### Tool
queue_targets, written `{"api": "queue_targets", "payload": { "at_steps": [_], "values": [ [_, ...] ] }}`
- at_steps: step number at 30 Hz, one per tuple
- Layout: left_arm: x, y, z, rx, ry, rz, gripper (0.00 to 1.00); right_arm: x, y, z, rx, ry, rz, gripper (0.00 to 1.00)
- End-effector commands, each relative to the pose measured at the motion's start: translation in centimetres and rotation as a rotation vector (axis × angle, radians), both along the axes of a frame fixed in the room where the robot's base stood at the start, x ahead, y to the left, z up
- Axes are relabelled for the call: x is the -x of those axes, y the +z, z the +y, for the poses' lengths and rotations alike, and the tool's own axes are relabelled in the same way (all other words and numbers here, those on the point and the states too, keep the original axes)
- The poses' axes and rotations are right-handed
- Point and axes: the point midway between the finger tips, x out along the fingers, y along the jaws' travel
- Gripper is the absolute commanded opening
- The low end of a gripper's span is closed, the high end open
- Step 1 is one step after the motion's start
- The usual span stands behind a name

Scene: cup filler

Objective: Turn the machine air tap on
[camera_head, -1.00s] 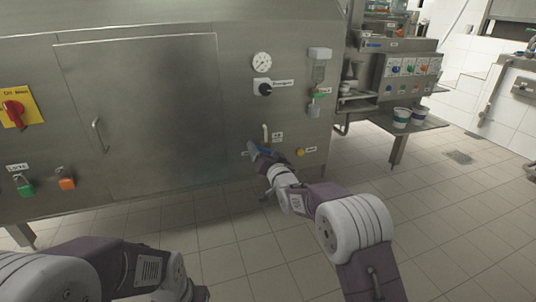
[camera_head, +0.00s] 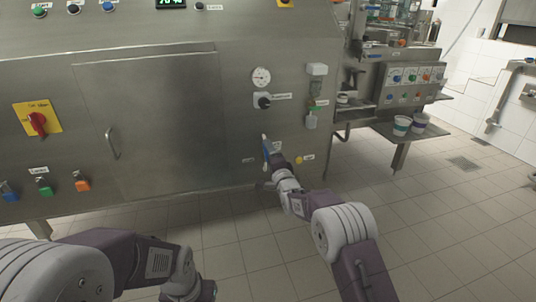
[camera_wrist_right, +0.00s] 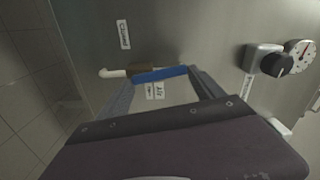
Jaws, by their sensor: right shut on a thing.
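The air tap has a blue lever handle (camera_head: 266,146) low on the front of the steel machine, left of the yellow button. In the head view the handle stands roughly upright. In the right wrist view the blue handle (camera_wrist_right: 160,74) lies across between my fingers, with a pale pipe (camera_wrist_right: 114,73) to its left and an "Air" label (camera_wrist_right: 159,90) just below. My right gripper (camera_head: 269,155) is shut on the handle. My left arm shows at the bottom left of the head view, but its jaws are out of view.
A pressure gauge (camera_head: 261,77) and black knob (camera_head: 264,102) sit above the tap. A yellow button (camera_head: 298,160) is to its right. A red switch (camera_head: 38,122) is at the left. Two cups (camera_head: 402,125) stand on a side shelf. The tiled floor in front is clear.

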Motion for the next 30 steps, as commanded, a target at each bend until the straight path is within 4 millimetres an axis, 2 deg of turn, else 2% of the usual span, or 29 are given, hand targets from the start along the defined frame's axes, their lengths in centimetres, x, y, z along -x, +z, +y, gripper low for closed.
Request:
{"api": "queue_targets", "payload": {
  "at_steps": [12, 28, 29, 30],
  "values": [
    [0.0, 0.95, 0.0, 0.0, 0.0, 0.0, 0.36, -0.25, 0.23, -0.67, -0.154, -0.002, 0.044, 0.04],
    [0.0, 0.99, 0.0, 0.0, 0.0, 0.0, 0.36, -0.28, 0.25, -0.74, -0.176, -0.003, 0.049, 0.04],
    [0.0, 0.99, 0.0, 0.0, 0.0, 0.0, 0.36, -0.28, 0.26, -0.74, -0.176, -0.003, 0.049, 0.83],
    [0.0, 0.99, 0.0, 0.0, 0.0, 0.0, 0.36, -0.28, 0.25, -0.73, -0.175, -0.003, 0.049, 0.94]
  ]
}}
